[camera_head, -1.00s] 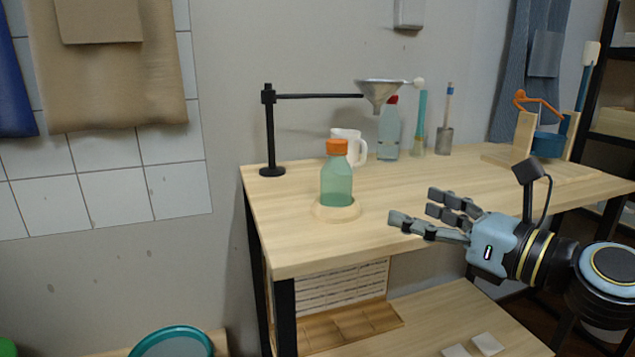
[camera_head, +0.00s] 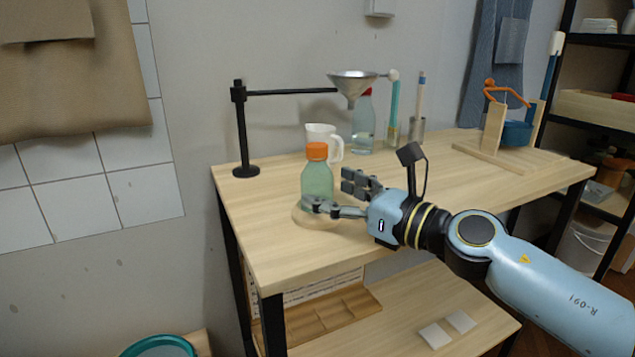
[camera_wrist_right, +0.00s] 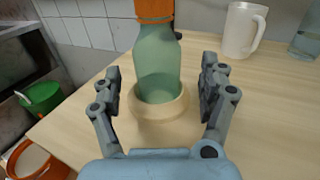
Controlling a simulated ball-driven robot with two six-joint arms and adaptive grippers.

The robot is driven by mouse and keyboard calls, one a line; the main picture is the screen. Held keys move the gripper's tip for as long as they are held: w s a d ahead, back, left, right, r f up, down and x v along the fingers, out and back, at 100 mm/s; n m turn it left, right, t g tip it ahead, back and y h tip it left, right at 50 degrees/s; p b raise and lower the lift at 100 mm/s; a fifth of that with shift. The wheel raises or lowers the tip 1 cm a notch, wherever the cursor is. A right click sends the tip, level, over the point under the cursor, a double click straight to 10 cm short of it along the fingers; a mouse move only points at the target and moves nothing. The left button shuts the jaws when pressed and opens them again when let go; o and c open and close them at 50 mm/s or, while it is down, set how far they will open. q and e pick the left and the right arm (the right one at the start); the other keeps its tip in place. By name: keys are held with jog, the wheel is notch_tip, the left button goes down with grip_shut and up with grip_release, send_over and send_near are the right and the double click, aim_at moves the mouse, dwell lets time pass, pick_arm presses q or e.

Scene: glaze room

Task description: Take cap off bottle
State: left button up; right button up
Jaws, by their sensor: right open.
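A green translucent bottle (camera_head: 317,182) with an orange cap (camera_head: 317,151) stands upright in a round pale wooden holder (camera_head: 300,217) on the table. The cap is on the bottle. My right gripper (camera_head: 330,192) is open, low at the bottle's right side in the head view. In the right wrist view the bottle (camera_wrist_right: 158,65) rises between the two spread fingers of the gripper (camera_wrist_right: 160,95), with gaps on both sides. The cap (camera_wrist_right: 154,10) is above finger level and cut off by the top edge. My left gripper is not in view.
A black stand (camera_head: 241,130) holds a metal funnel (camera_head: 352,84) on an arm behind the bottle. A white mug (camera_head: 321,135) and a red-capped clear bottle (camera_head: 363,128) stand behind it.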

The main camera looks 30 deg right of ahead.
aim_at(329, 189)
jog(key=x, duration=0.3)
jog(key=shift+w+a, duration=0.25)
jog(key=shift+c, duration=0.4)
jog(key=shift+r, duration=0.1)
jog(key=c, duration=1.4)
jog(key=shift+r, duration=0.1)
